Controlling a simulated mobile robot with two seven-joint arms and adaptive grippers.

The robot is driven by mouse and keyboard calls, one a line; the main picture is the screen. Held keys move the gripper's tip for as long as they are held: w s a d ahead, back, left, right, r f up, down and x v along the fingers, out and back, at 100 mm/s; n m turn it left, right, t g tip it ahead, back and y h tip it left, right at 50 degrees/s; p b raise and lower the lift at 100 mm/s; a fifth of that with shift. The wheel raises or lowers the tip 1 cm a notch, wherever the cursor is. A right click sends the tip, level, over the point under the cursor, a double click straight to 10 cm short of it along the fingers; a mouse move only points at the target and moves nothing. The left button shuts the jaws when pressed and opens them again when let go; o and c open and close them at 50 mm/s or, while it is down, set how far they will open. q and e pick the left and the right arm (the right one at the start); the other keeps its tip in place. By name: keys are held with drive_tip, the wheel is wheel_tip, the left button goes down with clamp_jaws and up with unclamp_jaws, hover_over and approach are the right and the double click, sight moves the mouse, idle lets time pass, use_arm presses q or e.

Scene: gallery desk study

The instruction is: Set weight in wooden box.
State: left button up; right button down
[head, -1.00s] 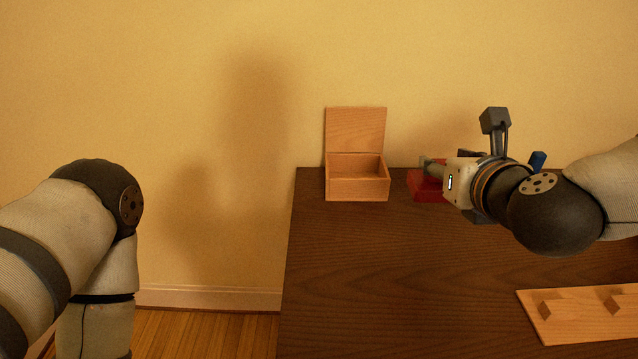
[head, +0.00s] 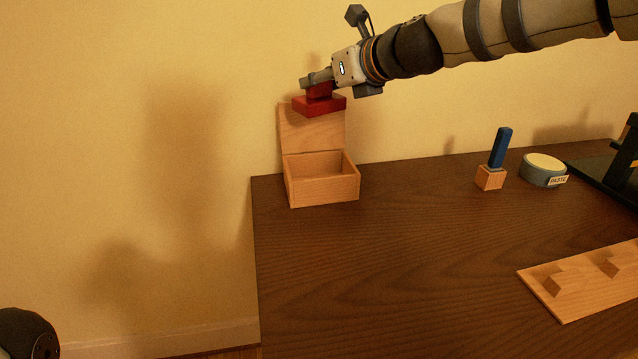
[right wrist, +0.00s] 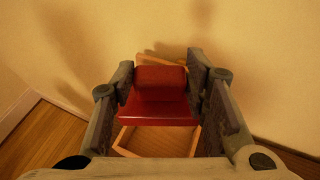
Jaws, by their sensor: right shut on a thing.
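The weight (head: 319,105) is a red block with a smaller red grip on top. My right gripper (head: 314,82) is shut on that grip and holds the weight in the air, above the open wooden box (head: 322,189) in the head view. The box stands on the desk's far left corner with its lid upright at the back. In the right wrist view the weight (right wrist: 158,108) sits between the two fingers, and part of the box (right wrist: 133,142) shows below it. My left gripper is out of view; only part of my left arm shows.
The dark wooden desk (head: 400,240) is clear in the middle. A blue-handled thing on a wooden block (head: 490,178), a round paste tin (head: 543,172) and a dark stand (head: 600,172) are at the back right. A pegged wooden board (head: 590,285) lies front right.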

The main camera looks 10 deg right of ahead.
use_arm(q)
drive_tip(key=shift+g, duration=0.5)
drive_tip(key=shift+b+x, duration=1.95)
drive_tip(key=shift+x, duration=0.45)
use_arm(e)
drive_tip(key=shift+f, duration=8.45)
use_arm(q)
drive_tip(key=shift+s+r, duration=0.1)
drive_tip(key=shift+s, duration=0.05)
use_arm(e)
drive_tip(key=shift+f, duration=0.2)
drive_tip(key=c, duration=1.2)
unclamp_jaws()
drive_tip(key=shift+f, duration=0.1)
